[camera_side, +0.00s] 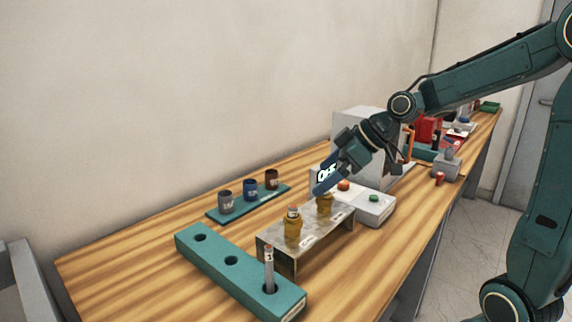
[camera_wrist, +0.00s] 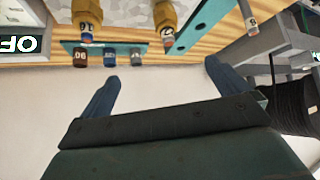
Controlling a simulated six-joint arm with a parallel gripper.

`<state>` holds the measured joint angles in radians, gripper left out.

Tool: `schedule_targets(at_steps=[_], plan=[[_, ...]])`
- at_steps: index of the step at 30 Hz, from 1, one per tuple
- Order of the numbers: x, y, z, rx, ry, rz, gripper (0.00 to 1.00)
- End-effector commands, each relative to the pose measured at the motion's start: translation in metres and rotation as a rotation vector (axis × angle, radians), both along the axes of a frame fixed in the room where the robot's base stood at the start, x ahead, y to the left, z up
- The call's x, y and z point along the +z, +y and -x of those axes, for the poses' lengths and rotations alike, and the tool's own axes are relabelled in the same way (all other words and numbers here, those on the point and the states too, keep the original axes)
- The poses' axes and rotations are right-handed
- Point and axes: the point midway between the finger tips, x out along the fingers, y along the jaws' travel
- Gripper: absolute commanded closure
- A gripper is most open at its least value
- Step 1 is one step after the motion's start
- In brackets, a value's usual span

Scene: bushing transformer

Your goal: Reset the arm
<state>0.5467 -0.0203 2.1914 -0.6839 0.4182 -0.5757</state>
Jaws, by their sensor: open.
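My gripper (camera_side: 325,184) is above the right end of a metal stand (camera_side: 305,232) in the side view. Its two blue fingers are spread apart with nothing between them in the wrist view (camera_wrist: 161,72). Two yellow bushings stand upright on the stand: one at its left (camera_side: 292,230), one at its right (camera_side: 324,205), close below the fingers. Both also show at the top of the wrist view, at its left (camera_wrist: 88,14) and middle (camera_wrist: 165,16). Whether the fingers touch the right bushing is hard to tell in the side view.
A teal block (camera_side: 215,262) with holes holds an upright grey pin (camera_side: 268,272). A teal strip (camera_side: 225,213) carries three small cups (camera_side: 250,189). A white button box (camera_side: 376,211) and a grey cabinet (camera_side: 360,128) stand behind the stand. The wooden table (camera_side: 120,265) is clear at the left.

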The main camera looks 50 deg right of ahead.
Motion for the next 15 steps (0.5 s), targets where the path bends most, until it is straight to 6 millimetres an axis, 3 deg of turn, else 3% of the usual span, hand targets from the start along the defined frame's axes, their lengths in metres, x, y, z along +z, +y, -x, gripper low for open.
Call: schedule_targets(at_steps=[6,15], plan=[[0.017,0.029,0.035,-0.076,0.06,0.044,0.0],[0.022,0.052,0.099,-0.213,0.15,0.077,0.0]])
